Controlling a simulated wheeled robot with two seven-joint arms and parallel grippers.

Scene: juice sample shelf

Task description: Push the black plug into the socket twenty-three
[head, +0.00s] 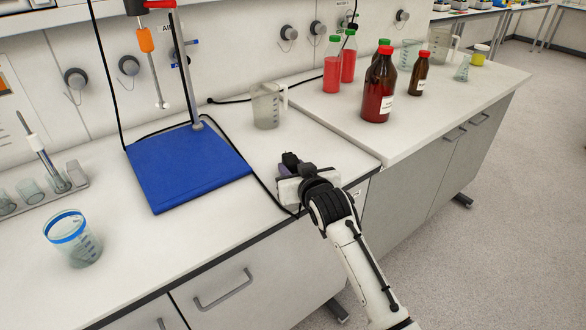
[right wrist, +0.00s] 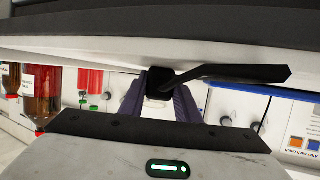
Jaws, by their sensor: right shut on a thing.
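My right gripper (head: 290,170) is over the bench near its front edge, right of the blue base plate. In the right wrist view its purple fingers (right wrist: 183,103) are shut on the black plug (right wrist: 160,80). A thick black lead (right wrist: 235,73) runs from the plug to the right in that view. In the head view the plug (head: 290,158) shows only as a small dark shape at the fingertips. I cannot make out a socket numbered twenty-three in either view. My left gripper is not in view.
The blue base plate (head: 187,165) carries an upright stand, with a black cable along its edge. A clear jug (head: 266,106) stands behind my gripper. Brown bottles (head: 379,88) and red bottles (head: 332,68) stand on the right bench. A blue-rimmed beaker (head: 72,238) stands at left.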

